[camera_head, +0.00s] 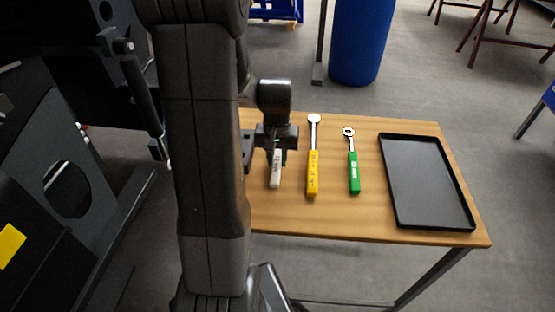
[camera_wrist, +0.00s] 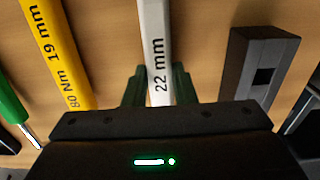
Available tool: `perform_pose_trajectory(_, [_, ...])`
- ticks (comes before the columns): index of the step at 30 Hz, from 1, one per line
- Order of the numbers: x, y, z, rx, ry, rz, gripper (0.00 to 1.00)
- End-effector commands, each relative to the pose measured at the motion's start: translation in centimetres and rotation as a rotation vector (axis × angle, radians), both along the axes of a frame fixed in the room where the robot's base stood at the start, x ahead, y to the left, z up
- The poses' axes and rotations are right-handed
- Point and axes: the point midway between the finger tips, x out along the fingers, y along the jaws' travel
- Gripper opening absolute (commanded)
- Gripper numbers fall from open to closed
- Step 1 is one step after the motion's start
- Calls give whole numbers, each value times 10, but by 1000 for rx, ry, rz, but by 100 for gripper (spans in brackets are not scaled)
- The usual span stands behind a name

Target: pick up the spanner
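The spanner is the tool with a pale grey-white handle (camera_head: 275,170), marked 22 mm in the wrist view (camera_wrist: 155,45). It is at the left part of the wooden table, and its head is hidden behind my gripper in the head view. My gripper (camera_head: 278,157) is right over the handle. In the wrist view, the green fingertips of my gripper (camera_wrist: 159,85) stand one on each side of the handle, very close to it. I cannot tell whether they press on it, and no clear lift off the table shows.
A yellow torque wrench (camera_head: 313,175) and a green-handled ratchet (camera_head: 354,172) lie to the right of the spanner. A black tray (camera_head: 467,221) lies further right on the table (camera_head: 350,231). A dark block (camera_wrist: 262,60) is beside the spanner in the wrist view. A blue barrel (camera_head: 360,40) stands behind.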

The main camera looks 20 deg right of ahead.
Motion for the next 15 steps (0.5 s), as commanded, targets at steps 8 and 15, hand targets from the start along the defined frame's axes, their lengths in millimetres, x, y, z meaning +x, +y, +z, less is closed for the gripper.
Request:
perform_pose_trajectory(8, [0,0,1,0,-1,0,0])
perform_pose_trajectory(15, [1,0,14,-1,-3,0,0])
